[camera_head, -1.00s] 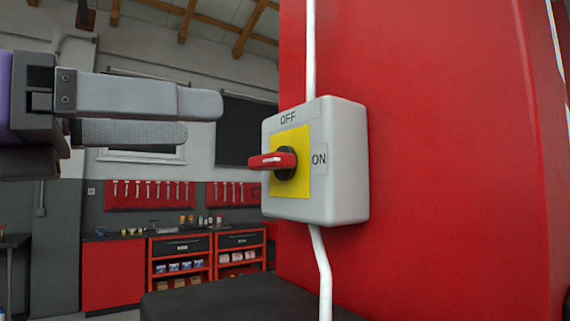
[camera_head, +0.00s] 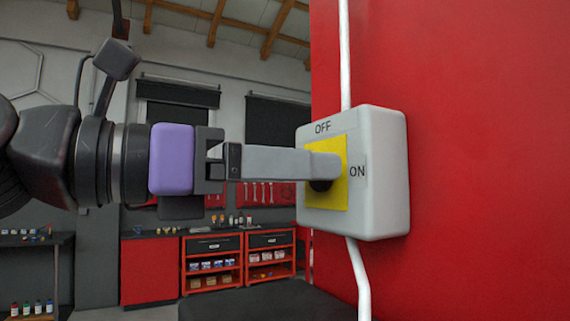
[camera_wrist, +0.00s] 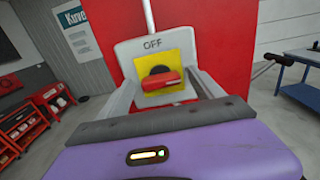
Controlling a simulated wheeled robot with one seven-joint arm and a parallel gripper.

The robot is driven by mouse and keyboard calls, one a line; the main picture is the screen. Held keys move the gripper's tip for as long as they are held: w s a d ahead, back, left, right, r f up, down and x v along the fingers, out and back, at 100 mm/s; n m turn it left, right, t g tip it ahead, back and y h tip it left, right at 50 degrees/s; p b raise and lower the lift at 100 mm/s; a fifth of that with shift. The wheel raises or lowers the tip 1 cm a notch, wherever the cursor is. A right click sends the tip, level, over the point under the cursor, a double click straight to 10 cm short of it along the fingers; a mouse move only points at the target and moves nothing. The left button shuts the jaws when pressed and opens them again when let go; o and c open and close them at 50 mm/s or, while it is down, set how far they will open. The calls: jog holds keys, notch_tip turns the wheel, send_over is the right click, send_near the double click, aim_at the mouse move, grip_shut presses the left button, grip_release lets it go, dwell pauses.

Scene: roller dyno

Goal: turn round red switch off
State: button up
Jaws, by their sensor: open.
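The grey switch box (camera_head: 385,180) is fixed to the red panel. It has a yellow plate (camera_head: 341,195), OFF at the top and ON at the right. The red switch handle (camera_wrist: 163,80) shows in the wrist view, lying roughly level on its dark round base (camera_wrist: 160,70). In the head view my finger hides the handle, and only part of the dark base shows under it. My gripper (camera_head: 325,165) is open at the plate, one finger on each side of the handle in the wrist view (camera_wrist: 165,88). I cannot tell whether a finger touches it.
The red panel (camera_head: 460,150) fills the right side. White conduit (camera_head: 358,275) runs above and below the box. A dark surface (camera_head: 270,300) lies below. Red shelves (camera_head: 240,260) and a workbench (camera_wrist: 305,95) stand farther off.

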jog(key=c, duration=1.4)
jog(key=shift+n, duration=0.3)
jog(key=shift+w+a+f+n+p, duration=0.1)
jog(key=shift+n+p, duration=0.75)
jog(key=shift+n, duration=3.45)
jog(key=shift+w+a+f+n+p, duration=0.1)
jog(key=shift+n+p, duration=0.7)
jog(key=shift+n, duration=3.5)
jog(key=o, duration=1.4)
